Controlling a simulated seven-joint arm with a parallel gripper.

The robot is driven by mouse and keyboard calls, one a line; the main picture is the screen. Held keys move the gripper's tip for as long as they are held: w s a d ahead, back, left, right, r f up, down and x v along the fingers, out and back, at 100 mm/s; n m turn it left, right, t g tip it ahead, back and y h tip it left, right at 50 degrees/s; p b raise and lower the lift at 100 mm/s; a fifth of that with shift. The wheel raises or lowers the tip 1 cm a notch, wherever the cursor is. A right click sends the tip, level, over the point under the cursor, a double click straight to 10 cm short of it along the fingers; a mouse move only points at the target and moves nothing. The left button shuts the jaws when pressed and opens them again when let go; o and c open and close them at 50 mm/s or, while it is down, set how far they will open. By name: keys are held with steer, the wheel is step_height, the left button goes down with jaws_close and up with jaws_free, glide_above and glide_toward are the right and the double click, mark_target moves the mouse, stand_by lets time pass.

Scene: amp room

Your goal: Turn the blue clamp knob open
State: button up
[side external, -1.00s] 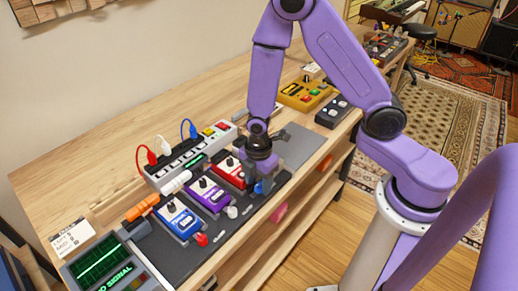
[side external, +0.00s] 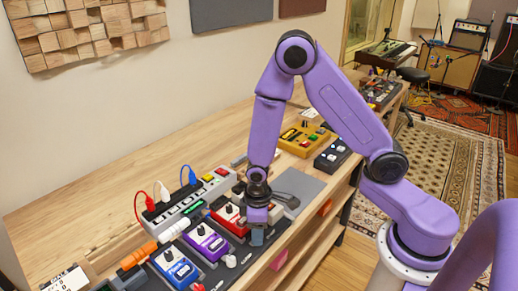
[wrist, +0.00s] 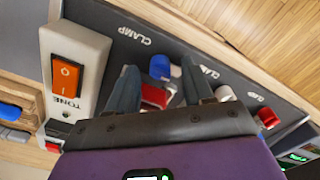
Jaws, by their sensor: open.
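The blue clamp knob (wrist: 160,67) shows in the wrist view on a dark strip marked CLAMP, with a white part beside it. My gripper (wrist: 163,80) is open there, one grey-blue finger on each side of the knob in the picture. I cannot tell whether either finger touches it. In the side external view my gripper (side external: 258,228) points down at the front edge of the pedal row, beside the red pedal (side external: 230,218). The knob is not clearly seen there, with my gripper at that spot.
A white knob (wrist: 225,94) and a red knob (wrist: 267,117) sit along the same strip. A purple pedal (side external: 207,243) and a blue pedal (side external: 176,270) stand left of the red one. A white unit with an orange switch (wrist: 67,76) is close by.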

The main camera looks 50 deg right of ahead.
steer(key=m, duration=0.7)
step_height(320, 180, up, 18)
steer(key=s+d+r+n, duration=0.1)
steer(key=s+d+n, duration=0.1)
steer(key=s+n, duration=0.55)
steer(key=s+d+r+n, duration=0.15)
steer(key=s+n, duration=0.35)
steer(key=s, duration=0.6)
steer(key=w+d+f+n, duration=0.1)
steer(key=w+f, duration=0.1)
steer(key=w, duration=0.9)
steer(key=w+f+n, duration=0.2)
steer(key=w, duration=1)
steer(key=w+d+f, duration=0.3)
steer(key=w+d, duration=0.1)
steer(key=d, duration=0.2)
steer(key=w+d+f+n, duration=0.1)
steer(key=w+d+f, duration=0.2)
steer(key=w+d, duration=0.2)
steer(key=w+d+f+n, duration=0.1)
steer(key=w+d+f, duration=0.2)
steer(key=d, duration=0.4)
steer(key=shift+w+f, duration=0.2)
steer(key=shift+w, duration=0.25)
steer(key=shift+w+f, duration=0.2)
steer(key=shift+w, duration=0.25)
